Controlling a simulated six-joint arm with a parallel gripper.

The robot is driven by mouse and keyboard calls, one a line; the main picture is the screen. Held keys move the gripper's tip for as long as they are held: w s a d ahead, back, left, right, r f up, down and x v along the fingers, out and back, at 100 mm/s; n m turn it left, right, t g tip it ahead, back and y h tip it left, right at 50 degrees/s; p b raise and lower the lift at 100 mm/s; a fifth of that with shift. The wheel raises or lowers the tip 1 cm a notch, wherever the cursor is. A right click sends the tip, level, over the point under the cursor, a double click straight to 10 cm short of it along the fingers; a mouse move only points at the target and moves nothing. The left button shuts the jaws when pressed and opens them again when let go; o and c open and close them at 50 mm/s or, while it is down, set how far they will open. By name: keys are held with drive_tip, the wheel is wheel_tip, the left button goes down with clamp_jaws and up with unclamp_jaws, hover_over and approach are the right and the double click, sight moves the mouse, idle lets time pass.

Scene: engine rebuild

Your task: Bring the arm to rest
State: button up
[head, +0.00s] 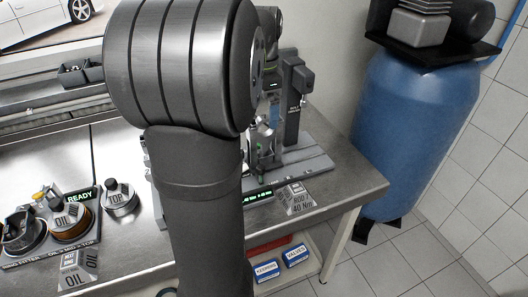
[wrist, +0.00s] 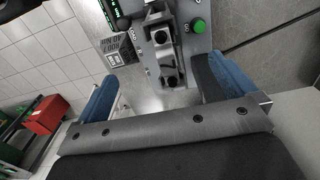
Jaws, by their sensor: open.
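My gripper (wrist: 163,84) shows in the wrist view with its two blue-padded fingers wide apart. Nothing is between the fingers. Past the fingertips is a grey fixture (wrist: 168,50) with a green button (wrist: 198,26) beside it; I cannot tell how far off it is. In the head view my dark arm fills the middle and hides my gripper and part of the bench behind it.
The steel workbench (head: 349,187) carries a station with a grey upright (head: 293,98) right of my arm. A blue tank (head: 408,130) stands right of the bench. Blue boxes (head: 266,270) lie below.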

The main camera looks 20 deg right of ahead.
idle(0.7)
wheel_tip(320, 180, up, 10)
idle(0.4)
idle(1.1)
